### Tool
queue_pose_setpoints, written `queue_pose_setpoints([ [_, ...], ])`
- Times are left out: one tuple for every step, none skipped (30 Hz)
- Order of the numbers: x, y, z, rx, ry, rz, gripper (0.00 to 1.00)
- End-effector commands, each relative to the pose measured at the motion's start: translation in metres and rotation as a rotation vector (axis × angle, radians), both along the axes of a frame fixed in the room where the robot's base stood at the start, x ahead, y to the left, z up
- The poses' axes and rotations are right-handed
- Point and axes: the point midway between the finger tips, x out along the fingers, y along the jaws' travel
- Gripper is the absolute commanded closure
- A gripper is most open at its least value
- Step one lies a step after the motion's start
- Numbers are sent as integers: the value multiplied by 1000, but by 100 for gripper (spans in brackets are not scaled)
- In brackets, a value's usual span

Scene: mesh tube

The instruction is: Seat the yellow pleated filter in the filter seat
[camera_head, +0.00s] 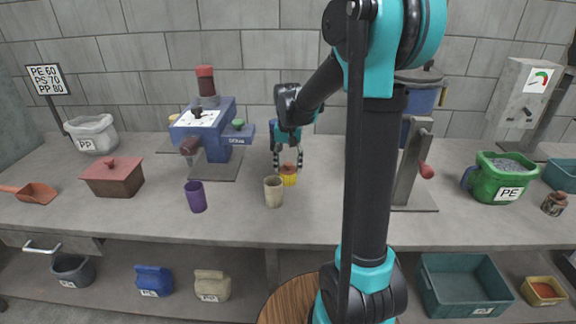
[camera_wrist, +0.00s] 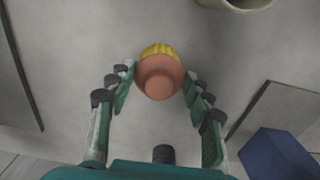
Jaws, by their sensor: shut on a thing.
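The yellow pleated filter (camera_head: 289,181) has an orange-brown knobbed cap and is upright on or just above the bench, right of and slightly behind a beige cup. In the wrist view its cap (camera_wrist: 159,77) faces the camera, with yellow pleats (camera_wrist: 160,48) showing at the far edge. My gripper (camera_head: 288,163) reaches down over it from behind; in the wrist view the fingers (camera_wrist: 159,78) are on both sides of the cap, shut on it. I cannot tell which thing is the filter seat.
The beige cup (camera_head: 273,192) stands close by; its rim (camera_wrist: 236,4) shows at the wrist view's top. A purple cup (camera_head: 196,197) stands left. A blue machine (camera_head: 212,128) is behind left, and a grey stand (camera_head: 411,165) is right. Bare bench lies in front.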

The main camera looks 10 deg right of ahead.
Motion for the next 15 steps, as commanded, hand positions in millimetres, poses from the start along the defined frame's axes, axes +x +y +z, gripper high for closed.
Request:
queue_pose_setpoints([
  [0,0,-2,0,0,0,78],
  [0,0,-2,0,0,0,48],
  [0,0,-2,0,0,0,43],
  [0,0,-2,0,0,0,40],
  [0,0,-2,0,0,0,36],
  [0,0,-2,0,0,0,31],
  [0,0,-2,0,0,0,29],
  [0,0,-2,0,0,0,29],
  [0,0,-2,0,0,0,29],
  [0,0,-2,0,0,0,29],
  [0,0,-2,0,0,0,29],
  [0,0,-2,0,0,0,29],
  [0,0,-2,0,0,0,29],
  [0,0,-1,0,0,0,29],
  [0,0,-1,0,0,0,29],
])
